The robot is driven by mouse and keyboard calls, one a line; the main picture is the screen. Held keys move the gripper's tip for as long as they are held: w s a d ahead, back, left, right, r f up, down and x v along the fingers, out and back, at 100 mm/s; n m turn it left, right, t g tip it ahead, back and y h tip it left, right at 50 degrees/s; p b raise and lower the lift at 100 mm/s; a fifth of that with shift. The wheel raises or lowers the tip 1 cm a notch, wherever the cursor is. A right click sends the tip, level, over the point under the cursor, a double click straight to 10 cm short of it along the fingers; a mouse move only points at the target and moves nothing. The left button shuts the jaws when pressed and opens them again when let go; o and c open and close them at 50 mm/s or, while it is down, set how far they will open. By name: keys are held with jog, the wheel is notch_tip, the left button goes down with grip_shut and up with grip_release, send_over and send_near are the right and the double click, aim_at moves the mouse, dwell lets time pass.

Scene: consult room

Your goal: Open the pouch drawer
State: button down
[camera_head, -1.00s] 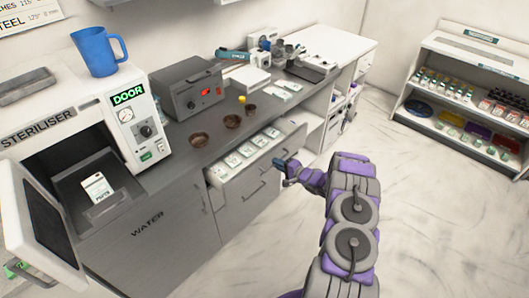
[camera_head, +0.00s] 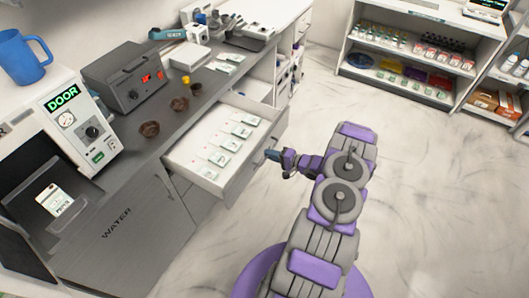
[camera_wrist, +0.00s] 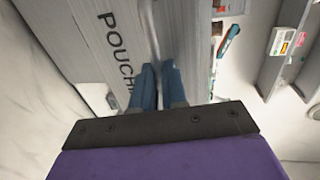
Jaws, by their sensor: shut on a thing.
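The pouch drawer (camera_head: 198,168) stands well out from the counter in the head view. Several white pouches with green marks lie inside it. In the wrist view its grey front (camera_wrist: 90,40) carries the letters "POUCH", partly cut off by my fingers. My gripper (camera_head: 272,154) is at the front of the drawer. In the wrist view my blue fingers (camera_wrist: 160,82) are shut on the thin metal handle (camera_wrist: 151,35), which runs up between them.
The steriliser (camera_head: 75,125) with a door sign and the water cupboard (camera_head: 125,225) are to the left. Brown bowls (camera_head: 179,104) and a grey box with a red display (camera_head: 124,76) stand on the counter. A stocked shelf (camera_head: 410,60) is at the back right. The floor on the right is clear.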

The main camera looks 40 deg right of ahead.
jog(key=shift+d+r, duration=0.2)
jog(key=shift+d, duration=0.35)
jog(key=c, duration=1.6)
grip_release()
jog(key=o, duration=0.4)
jog(key=shift+d+f, duration=0.3)
jog(key=p+v, duration=0.1)
jog(key=v, duration=0.7)
jog(key=p+v, duration=0.1)
jog(key=v, duration=0.8)
jog(key=shift+s+d+f, duration=0.15)
jog(key=shift+s+f, duration=0.05)
jog(key=shift+w+a+r, duration=0.1)
jog(key=shift+a+r, duration=0.05)
jog(key=shift+a, duration=0.15)
